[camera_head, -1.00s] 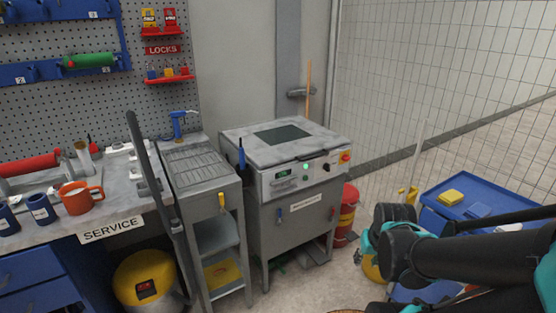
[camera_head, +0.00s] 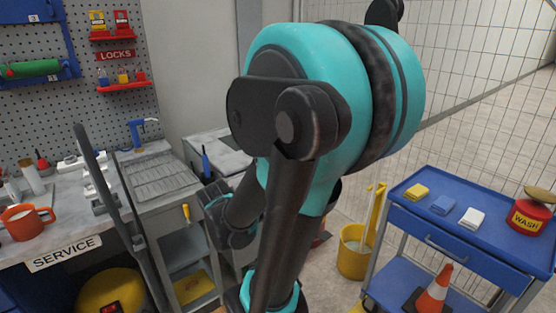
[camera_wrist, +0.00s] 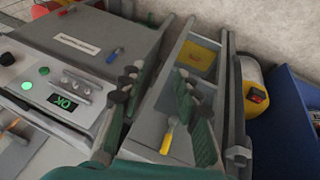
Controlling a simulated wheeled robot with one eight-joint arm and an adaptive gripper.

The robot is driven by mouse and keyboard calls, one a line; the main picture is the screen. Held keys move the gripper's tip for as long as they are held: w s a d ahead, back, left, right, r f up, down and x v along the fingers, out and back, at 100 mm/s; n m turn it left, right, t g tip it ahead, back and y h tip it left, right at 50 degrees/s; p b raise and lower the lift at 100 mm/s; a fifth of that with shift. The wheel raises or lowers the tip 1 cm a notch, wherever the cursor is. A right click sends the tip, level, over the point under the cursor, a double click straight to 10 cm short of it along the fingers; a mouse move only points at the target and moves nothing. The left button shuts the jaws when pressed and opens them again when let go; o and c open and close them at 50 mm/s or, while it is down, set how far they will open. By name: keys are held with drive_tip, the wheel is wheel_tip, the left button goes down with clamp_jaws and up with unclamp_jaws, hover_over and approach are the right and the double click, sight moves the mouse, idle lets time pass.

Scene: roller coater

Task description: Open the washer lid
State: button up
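The washer, a grey cabinet with a flat lid (camera_head: 222,155), stands behind my arm in the head view. Only the lid's left part shows there; the rest is hidden. In the wrist view the washer's front door (camera_wrist: 75,45) with a white label and its control panel (camera_wrist: 62,102), with a lit green "OK" screen and a green light, are at the left, seen inverted. My gripper (camera_wrist: 158,95) has its two dark green fingers apart with nothing held between them. It is in front of the washer's panel side and the neighbouring grey stand. The lid's front edge is not clear.
A grey stand with a grooved top (camera_head: 160,175) and a yellow-handled tool (camera_head: 186,212) is left of the washer. A service bench (camera_head: 75,215) is further left. A blue cart (camera_head: 470,235) with cloths and a yellow bucket (camera_head: 354,255) are at the right, before a mesh fence.

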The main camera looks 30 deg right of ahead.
drive_tip(key=w+d+r+n+h, duration=0.3)
drive_tip(key=w+d+h, duration=0.1)
drive_tip(key=w+d, duration=0.25)
drive_tip(key=w+d+r+n+t+h, duration=0.1)
drive_tip(key=w+d+r+n+h, duration=0.15)
drive_tip(key=w+d+h, duration=0.4)
drive_tip(key=w+d+r+n+h, duration=0.1)
drive_tip(key=w+d+r+n, duration=0.3)
drive_tip(key=d, duration=0.5)
drive_tip(key=x, duration=1.7)
drive_tip(key=shift+w+d+f, duration=0.1)
drive_tip(key=shift+w+f, duration=0.25)
drive_tip(key=shift+w, duration=0.2)
clamp_jaws()
